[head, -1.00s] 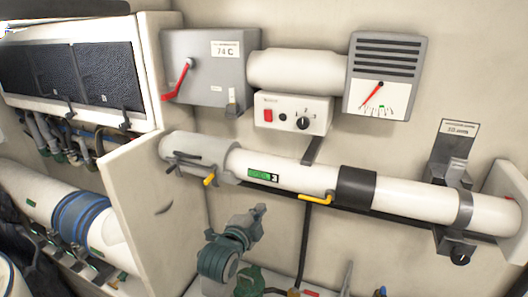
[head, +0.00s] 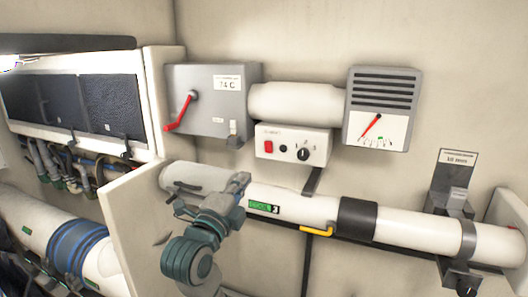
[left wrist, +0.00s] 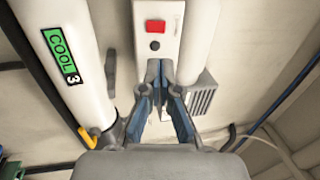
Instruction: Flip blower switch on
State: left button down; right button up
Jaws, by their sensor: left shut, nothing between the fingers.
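A red rocker switch (head: 268,147) sits on the left of a white control box (head: 318,138) on the wall. The box also has a small black button and a dark knob. Its small lettering is unreadable. My left gripper (head: 241,181) is shut and empty, below and left of the switch, in front of the long white pipe. In the left wrist view the red switch (left wrist: 155,26) lies beyond the closed fingertips (left wrist: 160,66), apart from them. I cannot tell which way the rocker is set. My right gripper is not in view.
A long white pipe (head: 290,203) with a green label and yellow lever (head: 318,231) runs below the box. A grey box with a red lever (head: 180,112) is up left, a gauge unit (head: 378,128) is right. A white partition (head: 130,225) stands left.

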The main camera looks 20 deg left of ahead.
aim_at(268, 146)
pick_arm(q)
jog(key=p+x, duration=0.3)
jog(key=x, duration=1)
